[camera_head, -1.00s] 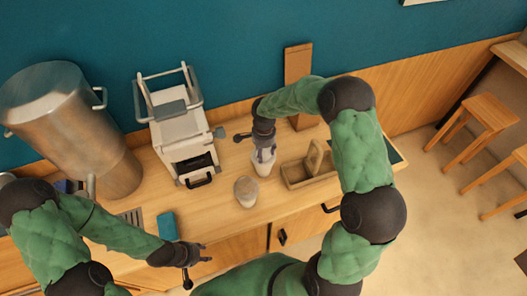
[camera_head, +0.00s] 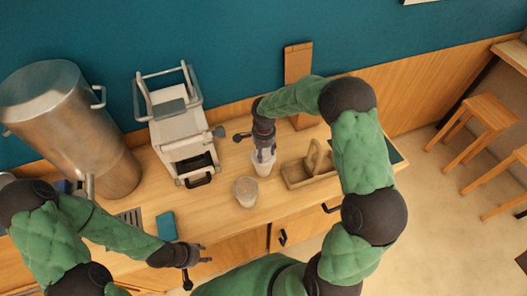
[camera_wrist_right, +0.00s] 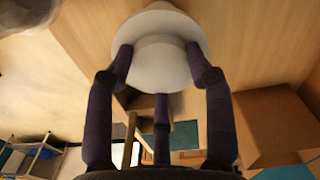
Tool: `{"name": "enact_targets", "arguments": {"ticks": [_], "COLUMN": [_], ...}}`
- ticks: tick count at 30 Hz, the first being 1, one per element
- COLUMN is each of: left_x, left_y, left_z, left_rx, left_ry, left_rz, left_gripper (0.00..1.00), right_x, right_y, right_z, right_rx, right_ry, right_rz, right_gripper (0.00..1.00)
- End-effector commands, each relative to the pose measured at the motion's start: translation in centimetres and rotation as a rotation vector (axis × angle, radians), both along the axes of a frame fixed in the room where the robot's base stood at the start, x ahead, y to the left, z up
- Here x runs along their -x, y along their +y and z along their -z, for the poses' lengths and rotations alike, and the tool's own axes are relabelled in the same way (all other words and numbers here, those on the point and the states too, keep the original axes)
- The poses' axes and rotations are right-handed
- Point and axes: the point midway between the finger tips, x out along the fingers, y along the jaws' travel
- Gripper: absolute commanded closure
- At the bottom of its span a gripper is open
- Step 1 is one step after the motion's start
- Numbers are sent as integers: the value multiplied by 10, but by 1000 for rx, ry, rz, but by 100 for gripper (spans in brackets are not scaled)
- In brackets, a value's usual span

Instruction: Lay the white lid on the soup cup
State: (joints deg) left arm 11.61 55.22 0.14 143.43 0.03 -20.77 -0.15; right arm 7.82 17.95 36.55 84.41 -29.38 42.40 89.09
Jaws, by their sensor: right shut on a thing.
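My right gripper (camera_head: 264,154) is shut around the upper part of a white round thing (camera_head: 263,167), which looks like the white lid or a stack of lids. In the right wrist view, the gripper's dark fingers (camera_wrist_right: 160,75) close around the raised middle of the white lid (camera_wrist_right: 160,48), with a wider brim beyond it. The soup cup (camera_head: 246,191), pale and round, stands on the counter just left and in front of it. A pale blurred edge of it shows at the top left of the wrist view (camera_wrist_right: 25,12). My left gripper (camera_head: 201,262) hangs empty and open near the counter's front edge.
A wooden caddy (camera_head: 308,172) stands right of the white thing. A white machine (camera_head: 180,130) and a large metal urn (camera_head: 65,125) stand to the left. A blue flat item (camera_head: 166,226) lies near the front edge. The counter around the soup cup is clear.

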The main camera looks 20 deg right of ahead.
Motion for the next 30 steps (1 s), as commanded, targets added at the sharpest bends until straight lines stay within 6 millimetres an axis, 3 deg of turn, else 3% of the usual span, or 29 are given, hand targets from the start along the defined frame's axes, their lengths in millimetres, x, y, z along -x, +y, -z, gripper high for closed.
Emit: {"name": "enact_targets", "arguments": {"ticks": [8, 9, 12, 20, 22, 30], "left_x": [0, 0, 0, 0, 0, 0], "left_y": [0, 0, 0, 0, 0, 0], "left_z": [1, 1, 1, 1, 1, 1], "left_rx": [0, 0, 0, 0, 0, 0], "left_ry": [0, 0, 0, 0, 0, 0], "left_rz": [0, 0, 0, 0, 0, 0], "left_gripper": [60, 60, 60, 60, 60, 60], "right_x": [0, 0, 0, 0, 0, 0], "right_y": [0, 0, 0, 0, 0, 0], "right_z": [0, 0, 0, 0, 0, 0], "right_rx": [0, 0, 0, 0, 0, 0], "right_ry": [0, 0, 0, 0, 0, 0], "right_rz": [0, 0, 0, 0, 0, 0], "right_gripper": [66, 44, 19, 19, 1, 0]}}
